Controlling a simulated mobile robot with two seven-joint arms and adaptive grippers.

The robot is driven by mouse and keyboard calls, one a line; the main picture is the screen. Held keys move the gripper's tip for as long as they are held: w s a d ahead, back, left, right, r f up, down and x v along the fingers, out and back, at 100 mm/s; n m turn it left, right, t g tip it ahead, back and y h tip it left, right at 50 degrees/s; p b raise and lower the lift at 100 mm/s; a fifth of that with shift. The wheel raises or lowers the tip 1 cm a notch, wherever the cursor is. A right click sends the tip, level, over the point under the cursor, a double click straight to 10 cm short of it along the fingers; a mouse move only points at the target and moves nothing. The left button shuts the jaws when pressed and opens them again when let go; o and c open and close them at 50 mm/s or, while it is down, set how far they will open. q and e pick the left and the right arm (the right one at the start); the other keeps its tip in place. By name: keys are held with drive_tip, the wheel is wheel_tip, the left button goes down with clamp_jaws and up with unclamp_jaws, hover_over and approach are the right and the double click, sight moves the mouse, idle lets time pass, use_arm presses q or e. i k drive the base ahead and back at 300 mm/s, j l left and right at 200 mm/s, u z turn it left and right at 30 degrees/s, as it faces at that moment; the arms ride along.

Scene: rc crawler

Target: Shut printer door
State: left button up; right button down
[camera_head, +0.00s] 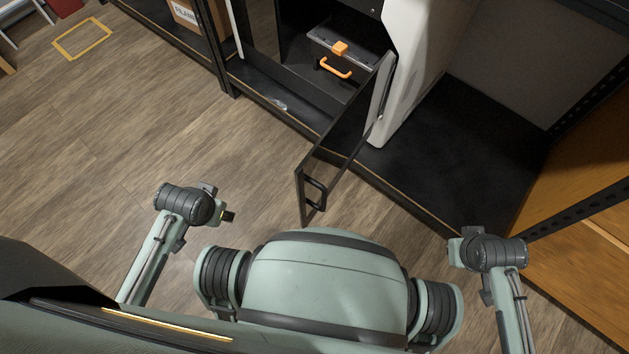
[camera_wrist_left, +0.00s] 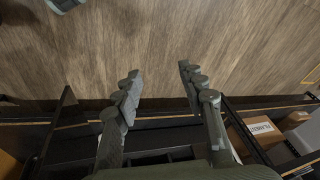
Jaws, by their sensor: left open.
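The printer door (camera_head: 345,143) is a dark see-through panel with a black frame. It stands wide open, swung out from the white printer body (camera_head: 408,70) over the floor. Its black handle (camera_head: 315,192) is near the free edge, close to the front of my body. Inside the printer are a grey plate and an orange handle (camera_head: 335,70). My left gripper (camera_wrist_left: 158,71) is open and empty in the wrist view, its fingers apart above the floor. In the head view my left arm is left of the door, apart from it. My right arm is at the lower right; its gripper does not show.
The printer stands on a low black shelf (camera_head: 455,150) with a yellowish edge line. A labelled cardboard box (camera_head: 187,14) is at the upper left, and an orange-brown wooden panel (camera_head: 590,200) at the right. The wooden floor left of the door is clear.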

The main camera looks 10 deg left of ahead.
sight(329, 157)
drive_tip(key=k+u, duration=0.2)
drive_tip(key=k, duration=1.15)
